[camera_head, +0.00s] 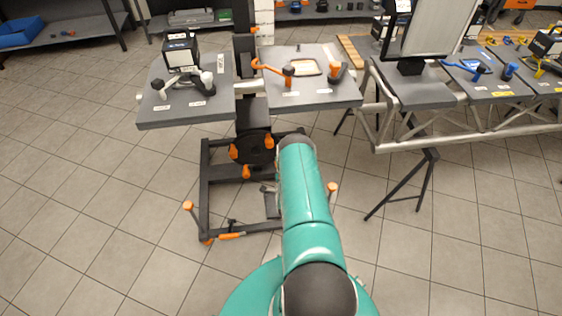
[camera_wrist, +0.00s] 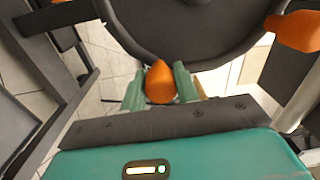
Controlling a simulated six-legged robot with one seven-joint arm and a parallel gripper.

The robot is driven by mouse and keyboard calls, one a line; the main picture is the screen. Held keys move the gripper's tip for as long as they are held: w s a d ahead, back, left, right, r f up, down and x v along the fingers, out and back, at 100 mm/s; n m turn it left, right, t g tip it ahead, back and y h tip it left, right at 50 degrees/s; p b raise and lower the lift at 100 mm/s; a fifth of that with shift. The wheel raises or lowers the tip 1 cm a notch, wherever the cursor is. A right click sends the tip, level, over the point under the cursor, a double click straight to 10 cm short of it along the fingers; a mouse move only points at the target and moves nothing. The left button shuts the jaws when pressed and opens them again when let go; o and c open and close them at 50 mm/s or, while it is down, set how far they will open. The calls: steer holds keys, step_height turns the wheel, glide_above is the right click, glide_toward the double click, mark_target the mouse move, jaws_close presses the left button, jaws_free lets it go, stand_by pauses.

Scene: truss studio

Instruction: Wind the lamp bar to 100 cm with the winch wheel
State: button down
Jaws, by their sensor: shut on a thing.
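The winch wheel (camera_head: 255,147) is a dark disc with orange knobs, low on a dark stand under two grey shelves. In the wrist view the wheel (camera_wrist: 195,25) fills the upper part. My gripper (camera_wrist: 159,85) has its two teal fingers shut on an orange knob (camera_wrist: 159,82) at the wheel's lower rim. Another orange knob (camera_wrist: 296,30) shows at the right, apart from the fingers. In the head view my arm hides the gripper, so I cannot tell there which knob is held. I cannot make out the lamp bar or a height reading.
The stand's dark floor frame (camera_head: 204,190) has orange-tipped feet. The left shelf (camera_head: 190,115) and right shelf (camera_head: 315,98) carry small tools above the wheel. A truss bench (camera_head: 470,140) on dark legs stands at the right. The tiled floor at the left is clear.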

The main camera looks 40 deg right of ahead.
mark_target(271, 162)
steer(key=shift+w+a+f+m, duration=0.3)
steer(key=shift+a+f+m, duration=0.4)
steer(key=shift+m, duration=0.25)
steer(key=shift+w+a+f+m, duration=0.3)
steer(key=shift+a+f+m, duration=0.15)
steer(key=shift+f+m, duration=0.45)
steer(key=shift+r, duration=0.1)
steer(key=c, duration=1.1)
jaws_free()
steer(key=shift+w, duration=0.1)
steer(key=shift+o, duration=0.2)
steer(key=shift+r, duration=0.1)
steer(key=shift+d, duration=0.1)
steer(key=v, duration=1.4)
